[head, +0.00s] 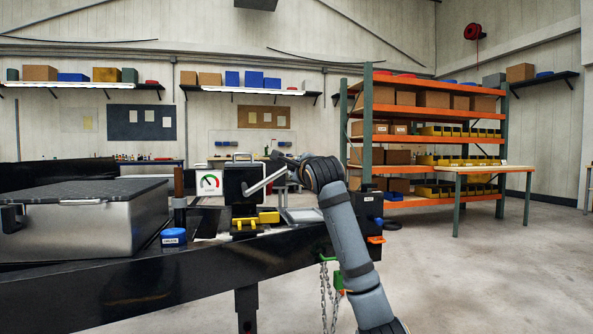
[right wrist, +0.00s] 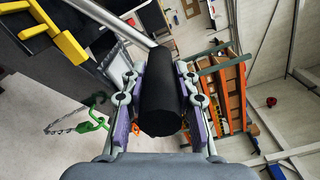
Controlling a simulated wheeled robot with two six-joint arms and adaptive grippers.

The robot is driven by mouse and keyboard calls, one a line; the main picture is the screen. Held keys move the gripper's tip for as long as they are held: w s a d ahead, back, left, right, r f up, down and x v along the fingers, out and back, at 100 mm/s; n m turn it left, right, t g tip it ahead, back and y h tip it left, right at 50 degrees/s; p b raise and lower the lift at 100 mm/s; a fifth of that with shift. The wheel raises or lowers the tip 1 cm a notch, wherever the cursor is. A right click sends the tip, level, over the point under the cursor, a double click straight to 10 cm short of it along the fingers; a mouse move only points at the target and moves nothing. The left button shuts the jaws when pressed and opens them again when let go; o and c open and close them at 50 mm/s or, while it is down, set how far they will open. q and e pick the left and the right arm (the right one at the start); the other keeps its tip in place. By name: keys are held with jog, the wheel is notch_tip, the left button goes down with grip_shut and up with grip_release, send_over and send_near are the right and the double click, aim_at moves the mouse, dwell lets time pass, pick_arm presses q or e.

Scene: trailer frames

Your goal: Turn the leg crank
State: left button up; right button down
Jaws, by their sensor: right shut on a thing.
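The leg crank (head: 264,183) shows in the head view as a bent silver rod beside a black box-shaped part of the trailer, rising to the right toward my right gripper (head: 288,161). In the right wrist view, my right gripper (right wrist: 158,76) is shut on the crank's black cylindrical grip (right wrist: 160,98). A purple-padded finger lies on each side of the grip. The silver rod (right wrist: 112,22) runs from the grip to the upper left. My arm and wrist hide part of the crank in the head view. My left gripper is not in view.
The black trailer frame (head: 160,285) crosses the foreground, with a metal toolbox (head: 90,225) at left. A gauge card (head: 209,183), blue cap (head: 173,237) and yellow part (head: 268,217) are near the crank. Chains (head: 325,290) hang below. The floor at right is clear.

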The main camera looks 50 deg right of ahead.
dwell(0.6)
jog(key=c, duration=1)
grip_release()
jog(key=shift+f, duration=0.1)
jog(key=shift+v, duration=6)
